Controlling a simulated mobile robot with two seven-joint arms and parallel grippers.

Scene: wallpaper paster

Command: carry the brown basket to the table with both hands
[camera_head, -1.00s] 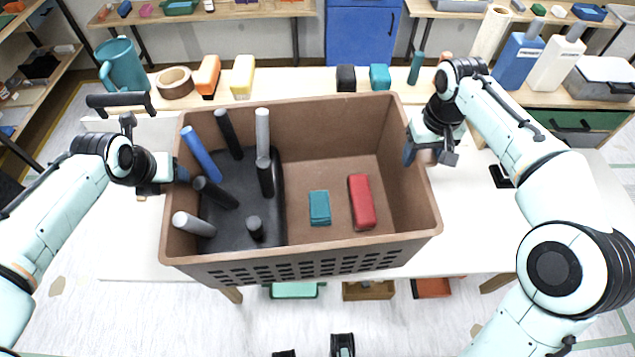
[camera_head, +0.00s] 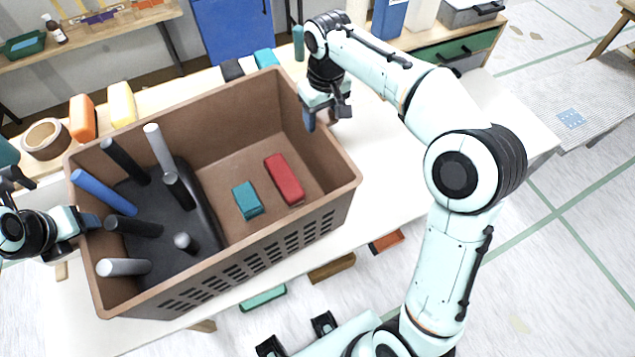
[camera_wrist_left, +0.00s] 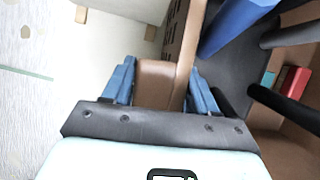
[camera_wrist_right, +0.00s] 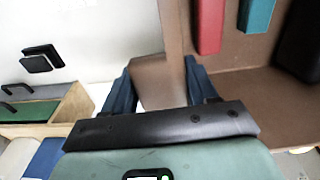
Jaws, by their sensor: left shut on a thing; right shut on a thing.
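The brown basket (camera_head: 238,118) is in the middle left of the head view, over the white table. Inside it are a black tray (camera_head: 140,200) with several grey, black and blue rods, a teal block (camera_head: 247,200) and a red block (camera_head: 284,179). My left gripper (camera_head: 88,221) is shut on the basket's left end wall; the left wrist view shows its blue fingers on both sides of the brown rim (camera_wrist_left: 158,85). My right gripper (camera_head: 318,118) is shut on the right end wall, also between its fingers in the right wrist view (camera_wrist_right: 160,82). The basket's underside is hidden.
The white table (camera_head: 390,170) has bare room right of the basket. Orange (camera_head: 82,118) and yellow (camera_head: 121,103) blocks and a tape roll (camera_head: 45,139) stand behind it. A patterned table (camera_head: 590,120) stands at the far right, with open floor (camera_head: 560,260) before it.

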